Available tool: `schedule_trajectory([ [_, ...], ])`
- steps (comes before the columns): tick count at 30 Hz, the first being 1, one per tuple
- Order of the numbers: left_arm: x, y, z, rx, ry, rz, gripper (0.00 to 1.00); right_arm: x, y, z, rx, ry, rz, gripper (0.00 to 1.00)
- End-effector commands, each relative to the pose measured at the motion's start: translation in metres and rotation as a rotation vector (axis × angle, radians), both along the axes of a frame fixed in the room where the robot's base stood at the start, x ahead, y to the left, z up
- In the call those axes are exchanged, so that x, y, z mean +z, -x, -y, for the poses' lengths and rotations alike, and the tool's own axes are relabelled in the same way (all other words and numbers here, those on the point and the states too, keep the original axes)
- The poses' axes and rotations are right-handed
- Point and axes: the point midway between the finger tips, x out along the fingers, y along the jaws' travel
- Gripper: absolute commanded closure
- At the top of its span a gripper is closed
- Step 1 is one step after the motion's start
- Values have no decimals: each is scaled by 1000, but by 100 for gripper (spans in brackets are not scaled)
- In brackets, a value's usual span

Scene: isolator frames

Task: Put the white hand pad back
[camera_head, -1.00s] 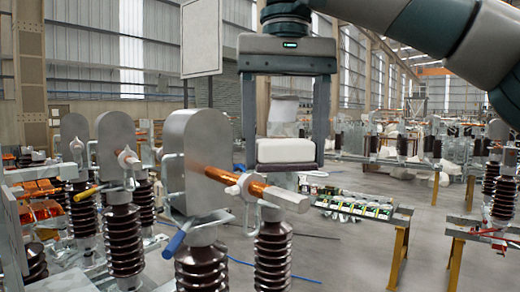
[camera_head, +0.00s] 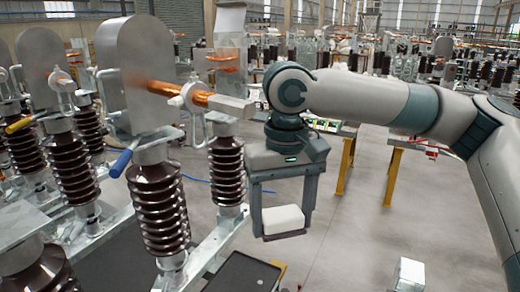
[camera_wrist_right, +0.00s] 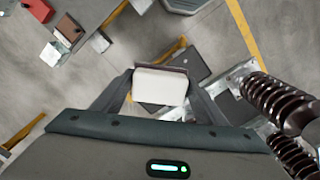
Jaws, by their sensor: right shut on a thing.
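The white hand pad (camera_head: 283,219) is a white block with a dark underside. My right gripper (camera_head: 281,225) points down and is shut on the pad, with one finger on each side of it. The pad hangs in the air above the floor, right of the insulator columns. In the right wrist view the pad (camera_wrist_right: 160,85) sits between the fingertips, above a dark flat surface (camera_wrist_right: 185,62). My left gripper is not in any view.
Brown ribbed insulators (camera_head: 158,207) with a metal frame stand close on the left. A dark tray-like top (camera_head: 243,274) lies low at the bottom middle. A small white box (camera_head: 409,275) is at the bottom right. Open grey floor (camera_head: 345,235) lies right of the gripper.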

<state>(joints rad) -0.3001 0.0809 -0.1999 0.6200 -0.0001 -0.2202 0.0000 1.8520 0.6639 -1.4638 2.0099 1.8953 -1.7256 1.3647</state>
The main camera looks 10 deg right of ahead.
Motion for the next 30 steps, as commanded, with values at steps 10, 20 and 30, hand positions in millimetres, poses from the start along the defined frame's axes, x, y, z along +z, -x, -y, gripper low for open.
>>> schedule_trajectory([
  [10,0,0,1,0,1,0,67,-96,1,29,-14,0,-2,55],
  [20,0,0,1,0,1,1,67,-140,0,42,-19,0,-1,55],
  [30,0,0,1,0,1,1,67,-149,-1,45,-19,1,4,55],
])
